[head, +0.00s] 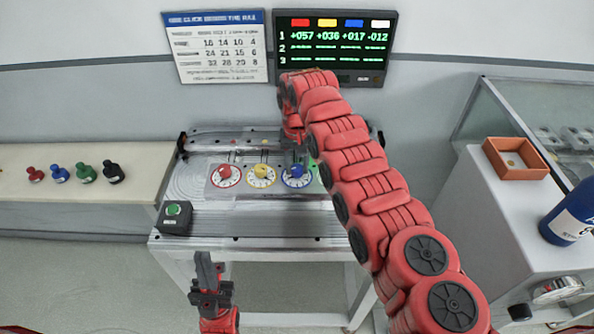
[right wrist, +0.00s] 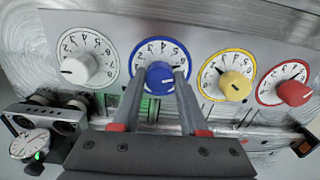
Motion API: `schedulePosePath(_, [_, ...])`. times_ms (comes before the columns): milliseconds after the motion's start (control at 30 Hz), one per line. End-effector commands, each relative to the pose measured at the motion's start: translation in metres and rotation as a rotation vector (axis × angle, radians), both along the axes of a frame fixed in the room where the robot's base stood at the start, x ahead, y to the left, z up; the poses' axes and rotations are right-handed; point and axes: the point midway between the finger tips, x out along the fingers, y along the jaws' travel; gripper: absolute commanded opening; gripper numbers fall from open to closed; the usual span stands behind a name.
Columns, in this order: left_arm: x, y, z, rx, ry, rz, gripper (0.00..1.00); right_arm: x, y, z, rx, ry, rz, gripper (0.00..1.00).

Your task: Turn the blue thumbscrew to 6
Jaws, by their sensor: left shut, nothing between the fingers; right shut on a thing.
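The blue thumbscrew (head: 296,170) sits in a blue-ringed numbered dial on the bench panel, beside the yellow (head: 261,171) and red (head: 224,172) ones. In the right wrist view the fingers of my right gripper (right wrist: 160,76) are shut around the blue knob (right wrist: 159,73). A pale mark on the knob points right; the number it meets is too small to tell. The white thumbscrew (right wrist: 77,70) shows there too; my right arm hides it in the head view. My left gripper (head: 204,256) is shut and empty before the bench's front edge.
A wall display (head: 336,48) reads +017 under blue. A chart (head: 215,47) hangs beside it. A green button box (head: 175,217) stands at the bench's front left. Several coloured knobs stand on the left shelf (head: 140,185). An orange tray (head: 516,160) is at right.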

Motion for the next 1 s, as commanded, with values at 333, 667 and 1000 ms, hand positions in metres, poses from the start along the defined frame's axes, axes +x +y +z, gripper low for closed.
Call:
schedulePosePath(333, [0.0, 0.0, -0.019, 0.0, 0.0, 0.0, 0.0, 0.0, -0.001, -0.002, 0.0, 0.001, 0.158, 0.0])
schedulePosePath(667, [0.0, 0.0, -0.021, 0.0, 0.0, 0.0, 0.0, 0.0, 0.0, 0.0, 0.0, 0.0, 0.191, 0.0])
schedulePosePath(1000, [0.0, 0.0, -0.021, 0.0, 0.0, 0.0, 0.0, 0.0, 0.0, 0.0, 0.0, -0.001, 0.19, 0.65])
